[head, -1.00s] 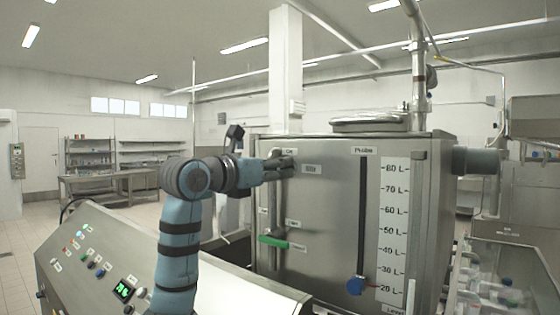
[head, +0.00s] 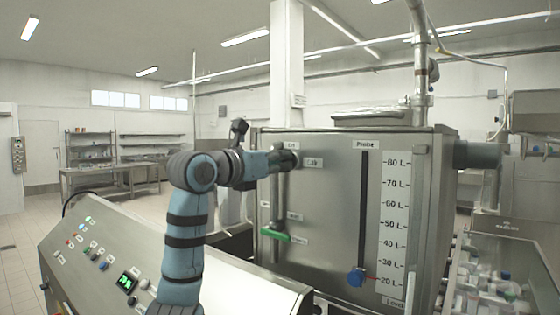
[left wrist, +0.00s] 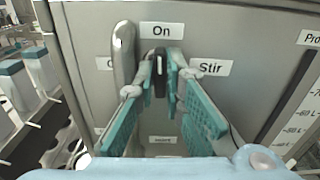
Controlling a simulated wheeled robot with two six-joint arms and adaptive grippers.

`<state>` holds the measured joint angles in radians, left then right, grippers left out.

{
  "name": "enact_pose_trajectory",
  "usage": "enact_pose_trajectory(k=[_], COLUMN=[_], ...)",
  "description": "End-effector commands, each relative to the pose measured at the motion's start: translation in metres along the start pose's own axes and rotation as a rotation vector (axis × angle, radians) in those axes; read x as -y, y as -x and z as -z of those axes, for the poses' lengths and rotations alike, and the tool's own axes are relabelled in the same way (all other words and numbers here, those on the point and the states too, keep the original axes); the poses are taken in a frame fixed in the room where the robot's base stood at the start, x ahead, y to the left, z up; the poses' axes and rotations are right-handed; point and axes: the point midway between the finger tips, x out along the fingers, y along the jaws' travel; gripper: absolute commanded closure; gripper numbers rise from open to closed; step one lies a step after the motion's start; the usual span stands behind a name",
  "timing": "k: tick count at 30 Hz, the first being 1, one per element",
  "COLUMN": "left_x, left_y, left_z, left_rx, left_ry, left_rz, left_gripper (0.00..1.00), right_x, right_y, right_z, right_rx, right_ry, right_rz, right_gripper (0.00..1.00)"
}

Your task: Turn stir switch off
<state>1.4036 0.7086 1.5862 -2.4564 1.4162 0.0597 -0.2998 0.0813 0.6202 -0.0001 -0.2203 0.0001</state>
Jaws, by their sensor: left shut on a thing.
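The stir switch is a small dark knob (left wrist: 160,62) on the metal tank front, just below the "On" label (left wrist: 161,31) and left of the "Stir" label (left wrist: 204,67). Its pointer stands upright, toward "On". My left gripper (left wrist: 162,80) is shut on the knob, with one teal-padded finger on each side. In the head view my left gripper (head: 290,159) is at the upper left of the tank front and hides the knob. Another label at the left is mostly covered by a metal bar. My right gripper is not in view.
A vertical metal pipe (left wrist: 124,55) stands close left of the gripper. Below is a green-handled valve (head: 275,235). The level scale (head: 393,220) and blue probe knob (head: 357,277) are to the right. A sloped control panel (head: 95,262) is in front at left.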

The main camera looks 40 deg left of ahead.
Motion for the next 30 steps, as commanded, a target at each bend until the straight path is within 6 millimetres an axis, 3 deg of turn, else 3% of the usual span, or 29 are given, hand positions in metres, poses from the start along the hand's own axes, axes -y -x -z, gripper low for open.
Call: enact_pose_trajectory(k=[11, 30], left_x=[-0.002, -0.004], left_y=[0.000, 0.001], left_z=[-0.002, 0.000], left_rx=[0.000, 0.005], left_ry=[0.245, 0.852], left_rz=[-0.001, 0.000], left_gripper=[1.00, 1.00], right_x=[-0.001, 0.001], right_y=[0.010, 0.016], right_z=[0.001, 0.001], right_rx=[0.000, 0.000], right_ry=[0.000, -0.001], right_rz=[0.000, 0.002], right_gripper=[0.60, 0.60])
